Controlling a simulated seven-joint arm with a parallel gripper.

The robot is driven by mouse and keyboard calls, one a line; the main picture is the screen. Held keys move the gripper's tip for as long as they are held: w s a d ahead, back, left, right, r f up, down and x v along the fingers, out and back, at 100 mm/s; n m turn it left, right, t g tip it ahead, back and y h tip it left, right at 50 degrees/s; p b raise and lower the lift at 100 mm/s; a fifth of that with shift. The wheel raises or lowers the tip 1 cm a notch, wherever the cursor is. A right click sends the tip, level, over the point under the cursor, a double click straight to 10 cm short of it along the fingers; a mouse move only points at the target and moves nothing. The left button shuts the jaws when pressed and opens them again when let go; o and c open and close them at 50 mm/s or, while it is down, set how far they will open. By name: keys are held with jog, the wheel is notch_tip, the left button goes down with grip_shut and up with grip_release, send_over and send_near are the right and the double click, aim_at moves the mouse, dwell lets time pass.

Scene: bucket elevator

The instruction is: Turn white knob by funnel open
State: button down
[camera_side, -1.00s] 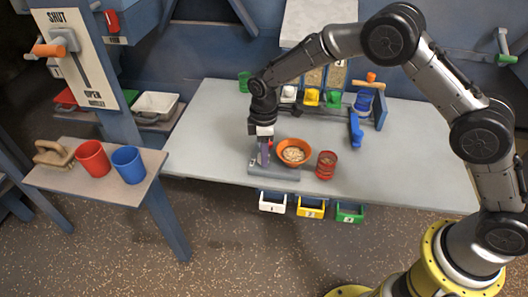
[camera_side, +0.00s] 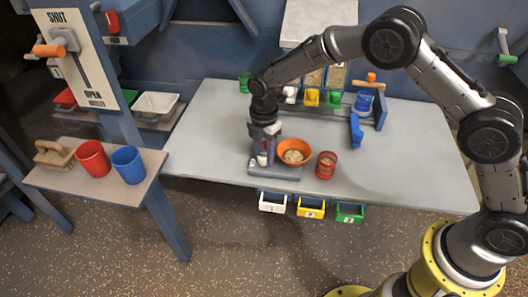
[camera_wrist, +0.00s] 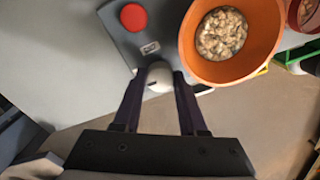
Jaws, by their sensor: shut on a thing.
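The white knob (camera_wrist: 159,78) shows in the wrist view between the two fingertips of my gripper (camera_wrist: 158,84). My gripper is shut on it. The knob sits at the near edge of a grey base plate (camera_wrist: 125,42). The orange funnel (camera_wrist: 265,30), a wide bowl shape holding pale grains, is just right of the knob and close to my right finger. In the side view my gripper (camera_side: 264,150) points down at the left of the orange funnel (camera_side: 294,151). The knob is a small pale spot there (camera_side: 262,160).
A red round button (camera_wrist: 133,17) is on the base plate beyond the knob. A red cup (camera_side: 326,165) stands right of the funnel. White, yellow and green bins (camera_side: 310,210) hang under the table's front edge. The grey table (camera_side: 410,165) is clear to the right.

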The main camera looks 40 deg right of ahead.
aim_at(264, 155)
jog(key=shift+r+n, duration=0.1)
jog(key=shift+n, duration=0.3)
jog(key=shift+c, duration=2.2)
grip_release()
notch_tip(264, 155, up, 14)
